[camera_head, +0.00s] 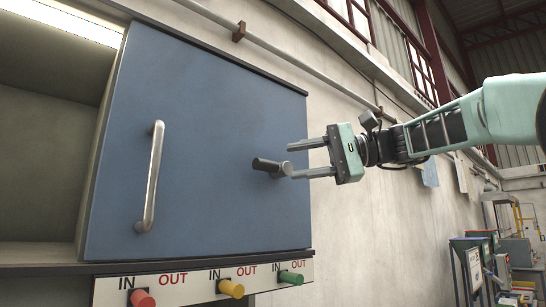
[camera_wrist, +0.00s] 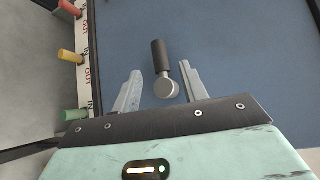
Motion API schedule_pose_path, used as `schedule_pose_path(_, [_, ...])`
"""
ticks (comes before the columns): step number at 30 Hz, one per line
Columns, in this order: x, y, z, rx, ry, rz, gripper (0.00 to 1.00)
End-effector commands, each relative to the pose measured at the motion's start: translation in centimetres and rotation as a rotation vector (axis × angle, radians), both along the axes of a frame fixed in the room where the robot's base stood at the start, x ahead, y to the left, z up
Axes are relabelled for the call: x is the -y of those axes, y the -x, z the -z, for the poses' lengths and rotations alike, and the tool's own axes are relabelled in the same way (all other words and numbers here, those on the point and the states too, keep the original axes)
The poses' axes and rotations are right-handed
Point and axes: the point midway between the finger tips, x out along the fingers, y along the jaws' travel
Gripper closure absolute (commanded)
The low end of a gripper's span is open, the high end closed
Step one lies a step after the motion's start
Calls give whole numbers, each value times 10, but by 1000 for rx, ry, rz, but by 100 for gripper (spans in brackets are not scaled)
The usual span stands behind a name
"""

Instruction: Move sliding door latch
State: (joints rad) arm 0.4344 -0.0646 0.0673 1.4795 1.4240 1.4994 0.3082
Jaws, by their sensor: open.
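A blue sliding door (camera_head: 205,150) fills the left-middle of the head view, with a metal bar handle (camera_head: 151,177) on its left part. The latch (camera_head: 272,167), a dark grip with a round metal hub, sticks out near the door's right side. My gripper (camera_head: 300,159) is open, and its fingers point left at the latch from the right. In the wrist view the latch (camera_wrist: 163,72) shows between and just beyond the fingertips of my gripper (camera_wrist: 161,75), its hub nearest. I cannot tell whether either finger touches it.
Below the door is a panel marked IN and OUT with red (camera_head: 142,298), yellow (camera_head: 231,289) and green (camera_head: 291,277) knobs. An open recess (camera_head: 45,165) lies left of the door. A pipe (camera_head: 290,58) runs along the wall behind. Equipment stands at the far right.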

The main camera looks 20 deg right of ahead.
Motion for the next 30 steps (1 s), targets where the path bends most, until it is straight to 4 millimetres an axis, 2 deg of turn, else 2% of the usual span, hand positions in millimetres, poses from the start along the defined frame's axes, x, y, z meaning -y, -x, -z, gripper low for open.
schedule_pose_path(3, [-21,-10,0,-2,-1,-3,57])
schedule_pose_path(9, [-45,-22,5,-1,0,-2,57])
schedule_pose_path(15, [-54,-26,8,0,1,0,57])
schedule_pose_path(22, [-54,-27,9,1,0,0,57])
schedule_pose_path(23, [-54,-27,9,1,0,0,60])
schedule_pose_path(27, [-54,-27,9,1,0,0,98])
schedule_pose_path(30, [-54,-27,9,0,1,0,100])
